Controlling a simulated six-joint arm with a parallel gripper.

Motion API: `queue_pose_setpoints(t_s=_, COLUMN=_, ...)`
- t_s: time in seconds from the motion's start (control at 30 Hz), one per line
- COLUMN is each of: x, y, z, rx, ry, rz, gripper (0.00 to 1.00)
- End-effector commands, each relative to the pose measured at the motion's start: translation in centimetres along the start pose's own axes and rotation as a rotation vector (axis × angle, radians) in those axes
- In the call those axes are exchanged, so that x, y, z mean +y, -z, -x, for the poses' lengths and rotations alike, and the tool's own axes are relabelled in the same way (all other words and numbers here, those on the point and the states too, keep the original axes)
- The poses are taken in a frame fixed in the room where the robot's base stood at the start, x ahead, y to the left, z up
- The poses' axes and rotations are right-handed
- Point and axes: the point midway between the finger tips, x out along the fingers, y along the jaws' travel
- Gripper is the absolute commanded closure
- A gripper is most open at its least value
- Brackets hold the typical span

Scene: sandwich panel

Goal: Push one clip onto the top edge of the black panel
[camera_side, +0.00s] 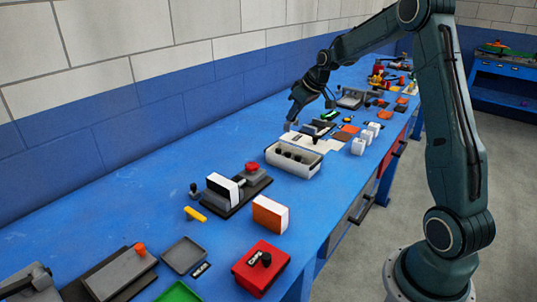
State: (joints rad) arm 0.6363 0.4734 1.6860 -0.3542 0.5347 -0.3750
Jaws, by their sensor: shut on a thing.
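A panel with a white face and a dark face (226,187) stands upright in a dark fixture (232,203) left of the picture's middle. Its dark side is the closest match to the black panel. A pale open box (301,168) with several dark round items in it, possibly the clips, stands behind the fixture. My gripper (291,124) is above and just behind the box's far edge, pointing down. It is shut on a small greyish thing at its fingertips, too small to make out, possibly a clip. The panel is well away from my gripper, toward the front left.
An orange and white block (270,214), a yellow piece (195,214) and a red box (260,269) lie nearer. The blue bench (100,215) is clear along the wall.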

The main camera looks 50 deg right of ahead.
Motion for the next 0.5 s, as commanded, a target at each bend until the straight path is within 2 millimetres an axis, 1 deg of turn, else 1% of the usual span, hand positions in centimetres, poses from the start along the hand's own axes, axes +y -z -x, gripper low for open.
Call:
queue_pose_setpoints(t_s=0.03, x=-1.6, y=0.5, z=-0.6, rx=-0.001, ry=0.005, rz=0.005, gripper=1.0)
queue_pose_setpoints(t_s=0.3, x=-8.7, y=2.3, z=-3.2, rx=-0.006, ry=0.007, rz=0.002, gripper=1.0)
queue_pose_setpoints(t_s=0.5, x=-14.1, y=3.0, z=-4.7, rx=-0.007, ry=0.004, rz=0.004, gripper=1.0)
